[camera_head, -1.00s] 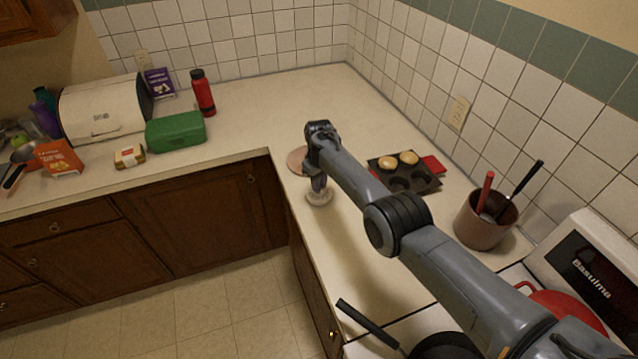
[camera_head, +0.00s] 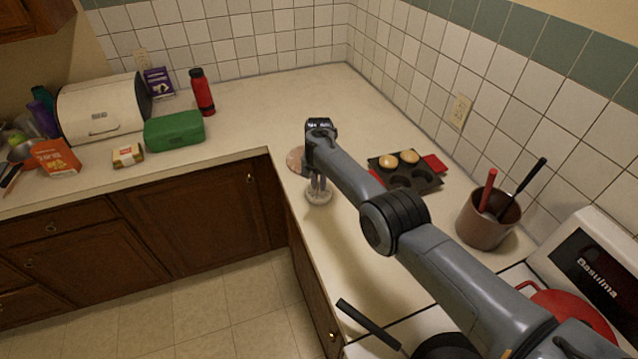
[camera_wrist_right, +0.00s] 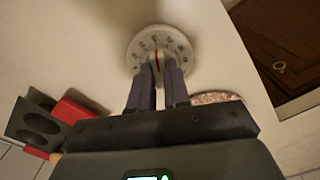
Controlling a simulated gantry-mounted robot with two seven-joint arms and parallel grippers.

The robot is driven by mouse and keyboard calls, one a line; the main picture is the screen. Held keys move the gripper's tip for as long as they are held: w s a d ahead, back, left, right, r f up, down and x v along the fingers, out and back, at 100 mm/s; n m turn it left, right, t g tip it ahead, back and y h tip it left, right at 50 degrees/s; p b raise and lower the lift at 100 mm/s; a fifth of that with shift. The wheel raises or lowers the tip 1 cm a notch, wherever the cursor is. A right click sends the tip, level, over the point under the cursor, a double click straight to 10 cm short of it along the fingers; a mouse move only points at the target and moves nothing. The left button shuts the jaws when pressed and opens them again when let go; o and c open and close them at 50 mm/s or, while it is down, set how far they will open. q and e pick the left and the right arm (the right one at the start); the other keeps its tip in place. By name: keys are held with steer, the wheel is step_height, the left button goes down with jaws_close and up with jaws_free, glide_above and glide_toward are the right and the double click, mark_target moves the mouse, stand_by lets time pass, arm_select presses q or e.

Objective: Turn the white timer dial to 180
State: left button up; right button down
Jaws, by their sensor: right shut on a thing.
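The white timer dial (camera_head: 319,196) lies on the counter near its front edge, below my right gripper. In the right wrist view the round timer dial (camera_wrist_right: 147,40) shows markings around its rim and a red pointer line at its middle. My right gripper (camera_head: 318,188) points down at the dial, and in the wrist view its two dark fingers (camera_wrist_right: 158,68) sit close together at the dial's centre, shut on its middle part. The exact reading is too small and partly hidden to tell. My left gripper is not in view.
A round board (camera_head: 296,159) lies just behind the dial. A muffin tin (camera_head: 405,181) with two buns and a red item (camera_head: 434,164) are to the right. A brown utensil pot (camera_head: 484,229) stands farther right. The counter's front edge is close to the dial.

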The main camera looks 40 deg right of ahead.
steer(key=m+b, duration=0.1)
steer(key=m, duration=0.4)
steer(key=shift+f+m+b, duration=0.1)
steer(key=shift+m+b, duration=0.2)
steer(key=shift+b, duration=0.05)
steer(key=m+b, duration=0.1)
steer(key=m, duration=0.4)
steer(key=shift+b, duration=0.3)
steer(key=shift+m, duration=0.8)
steer(key=c, duration=1.1)
jaws_free()
